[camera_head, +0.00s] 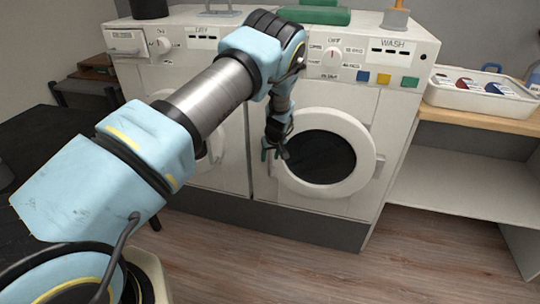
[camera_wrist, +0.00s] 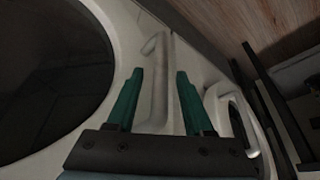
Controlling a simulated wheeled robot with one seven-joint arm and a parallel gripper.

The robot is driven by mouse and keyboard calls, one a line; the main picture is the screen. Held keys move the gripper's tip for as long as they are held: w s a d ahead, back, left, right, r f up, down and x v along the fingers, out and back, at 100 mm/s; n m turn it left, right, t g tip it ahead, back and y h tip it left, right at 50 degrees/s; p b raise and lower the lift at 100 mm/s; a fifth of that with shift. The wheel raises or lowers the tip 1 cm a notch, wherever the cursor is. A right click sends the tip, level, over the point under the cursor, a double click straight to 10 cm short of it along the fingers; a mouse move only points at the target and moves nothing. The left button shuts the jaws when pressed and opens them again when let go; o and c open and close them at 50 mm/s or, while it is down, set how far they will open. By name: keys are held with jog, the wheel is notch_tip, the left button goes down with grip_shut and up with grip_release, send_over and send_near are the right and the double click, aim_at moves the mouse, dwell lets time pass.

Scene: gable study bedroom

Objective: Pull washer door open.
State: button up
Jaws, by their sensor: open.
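The washer (camera_head: 345,110) is the right-hand white machine, marked WASH. Its round door (camera_head: 345,185), a white ring around dark glass, looks shut. The door also fills the left of the wrist view (camera_wrist: 108,28). My gripper (camera_head: 270,152) is at the left edge of this door, fingers toward the machine front. In the wrist view its two green fingers (camera_wrist: 158,98) are apart. A pale upright handle bar (camera_wrist: 157,75) shows between them, beside the door ring. I cannot tell whether either finger touches it.
The dryer (camera_head: 195,110) adjoins the washer on the left, its door partly behind my arm. Its rounded pale part (camera_wrist: 232,110) is close to the right finger in the wrist view. A wooden-topped shelf with a white tray (camera_head: 480,105) stands at right. The wooden floor (camera_head: 300,275) in front is clear.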

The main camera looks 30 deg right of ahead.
jog(key=shift+w+f, duration=0.1)
jog(key=shift+f, duration=0.1)
grip_shut()
dwell(0.4)
dwell(1.0)
